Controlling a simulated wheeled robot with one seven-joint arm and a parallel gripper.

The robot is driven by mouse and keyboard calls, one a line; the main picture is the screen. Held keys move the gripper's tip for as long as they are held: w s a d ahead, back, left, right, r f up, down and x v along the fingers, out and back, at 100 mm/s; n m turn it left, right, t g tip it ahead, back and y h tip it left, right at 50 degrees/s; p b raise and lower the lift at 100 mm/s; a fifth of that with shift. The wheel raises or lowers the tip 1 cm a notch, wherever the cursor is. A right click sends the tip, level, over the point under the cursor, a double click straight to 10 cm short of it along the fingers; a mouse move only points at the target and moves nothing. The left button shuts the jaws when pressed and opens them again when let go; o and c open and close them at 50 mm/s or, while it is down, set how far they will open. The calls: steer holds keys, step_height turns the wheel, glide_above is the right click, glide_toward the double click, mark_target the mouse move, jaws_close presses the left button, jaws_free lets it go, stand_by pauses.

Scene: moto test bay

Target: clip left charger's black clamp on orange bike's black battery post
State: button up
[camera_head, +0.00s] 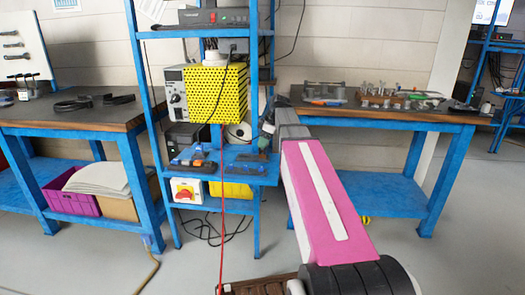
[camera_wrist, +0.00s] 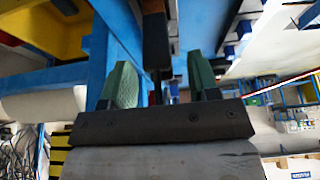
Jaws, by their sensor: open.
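My gripper (camera_wrist: 160,85) shows in the wrist view as two green finger pads, open and apart. A dark, narrow upright piece (camera_wrist: 155,42) shows between and beyond the fingers; it may be the black clamp, but I cannot tell, nor whether it touches them. In the head view my pink arm reaches to the right side of the blue rack, and its far end is small and unclear. Two dark units, a left one (camera_head: 192,160) and a right one (camera_head: 250,163), sit on the rack's middle shelf; they may be the chargers. No orange bike or battery post is recognisable.
The blue rack (camera_head: 259,205) stands between a left workbench (camera_head: 60,115) and a right workbench (camera_head: 395,117). A yellow perforated box (camera_head: 215,92) sits above the middle shelf. A red cable (camera_head: 222,225) hangs down in front. Floor (camera_head: 110,262) is open at the left front.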

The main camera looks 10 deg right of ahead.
steer(key=shift+x, duration=1.35)
steer(key=c, duration=1)
steer(key=shift+o, duration=0.2)
steer(key=shift+r, duration=0.45)
step_height(320, 180, up, 4)
steer(key=shift+f, duration=0.2)
steer(key=s+a+r, duration=0.6)
steer(key=s+a, duration=0.2)
steer(key=shift+a+r, duration=0.25)
